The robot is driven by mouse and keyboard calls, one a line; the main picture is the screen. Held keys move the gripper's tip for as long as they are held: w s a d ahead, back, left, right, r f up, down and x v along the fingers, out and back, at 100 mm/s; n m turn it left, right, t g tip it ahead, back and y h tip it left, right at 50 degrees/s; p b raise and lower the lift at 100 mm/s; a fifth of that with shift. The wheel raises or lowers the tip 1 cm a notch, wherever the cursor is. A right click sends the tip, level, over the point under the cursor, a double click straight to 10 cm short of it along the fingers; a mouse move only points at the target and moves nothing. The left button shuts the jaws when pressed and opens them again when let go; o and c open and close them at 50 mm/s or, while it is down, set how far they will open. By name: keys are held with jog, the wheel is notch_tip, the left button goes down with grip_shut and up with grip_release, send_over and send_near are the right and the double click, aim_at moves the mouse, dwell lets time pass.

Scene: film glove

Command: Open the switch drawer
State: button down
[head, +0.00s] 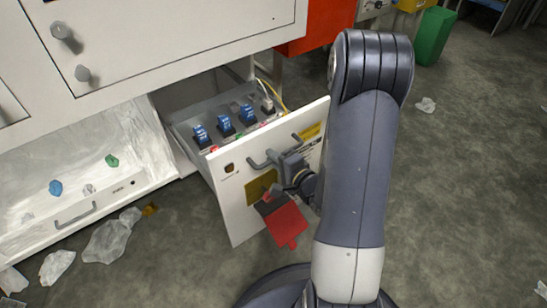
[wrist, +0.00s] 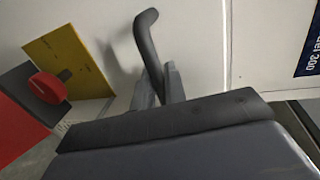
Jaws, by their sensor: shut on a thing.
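The switch drawer (head: 240,205) stands pulled out of the white cabinet, well open. Its tray shows blue switches (head: 247,114), coloured parts and a yellow cable. A grey bar handle (head: 262,160) crosses its white front; the wrist view shows the handle's bent end (wrist: 148,38) close up. My gripper (head: 291,160) is at the handle, shut on it. Its fingers (wrist: 160,85) show around the bar in the wrist view; part of the grip is hidden. A red and dark part with a red knob (wrist: 47,87) is beside a yellow plate (wrist: 70,60) on the drawer front.
The white cabinet (head: 165,35) with knobs is above. A lower compartment (head: 70,165) at left looks covered in clear film. Crumpled plastic (head: 108,240) lies on the floor at left. A green bin (head: 433,36) stands at the back; floor at right is mostly clear.

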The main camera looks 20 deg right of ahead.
jog(key=c, duration=1.5)
grip_release()
jog(key=shift+c, duration=0.2)
jog(key=p+v, duration=0.2)
jog(key=v, duration=0.8)
jog(key=shift+s, duration=0.35)
jog(key=shift+w+d, duration=0.1)
jog(key=shift+b+x, duration=1)
jog(key=shift+x, duration=4.35)
jog(key=shift+r, duration=0.15)
